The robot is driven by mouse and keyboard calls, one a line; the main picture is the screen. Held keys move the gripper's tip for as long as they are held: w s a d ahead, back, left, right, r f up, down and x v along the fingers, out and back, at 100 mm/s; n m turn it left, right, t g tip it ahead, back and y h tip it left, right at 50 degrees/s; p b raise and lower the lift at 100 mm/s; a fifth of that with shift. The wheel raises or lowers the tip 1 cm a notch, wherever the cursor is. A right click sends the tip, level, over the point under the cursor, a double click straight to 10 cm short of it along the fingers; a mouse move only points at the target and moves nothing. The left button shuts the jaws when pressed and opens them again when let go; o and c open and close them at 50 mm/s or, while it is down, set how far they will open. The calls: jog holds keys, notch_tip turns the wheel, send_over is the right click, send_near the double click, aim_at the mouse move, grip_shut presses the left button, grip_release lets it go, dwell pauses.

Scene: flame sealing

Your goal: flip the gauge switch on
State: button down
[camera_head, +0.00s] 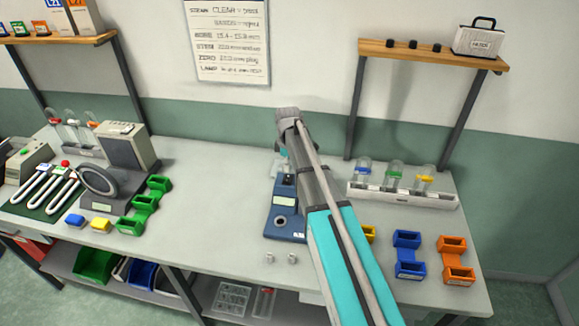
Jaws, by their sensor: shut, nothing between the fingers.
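A blue gauge (285,222) stands on the bench near the middle, with a pale label panel and a round dark-centred port on its top. A small dark part shows at its back end, but I cannot tell whether that is the switch or how it is set. My gripper (279,168) is small in view, shut and empty, just behind the back end of the gauge and below my wrist. My arm hides part of it and the area right of the gauge. I cannot tell whether the fingers touch the gauge.
Two small metal pieces (281,258) lie in front of the gauge. Orange bins (453,245), blue bins (406,240) and a white rack of tubes (400,195) stand right. Green bins (143,208) and a grey machine (125,147) stand left.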

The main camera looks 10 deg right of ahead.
aim_at(287, 181)
jog(key=shift+s+a+f+b, duration=0.1)
jog(key=shift+s+f+b, duration=0.05)
jog(key=shift+f+b, duration=0.95)
jog(key=shift+s+f+b, duration=0.1)
jog(key=shift+f+b, duration=0.8)
jog(key=shift+f, duration=0.3)
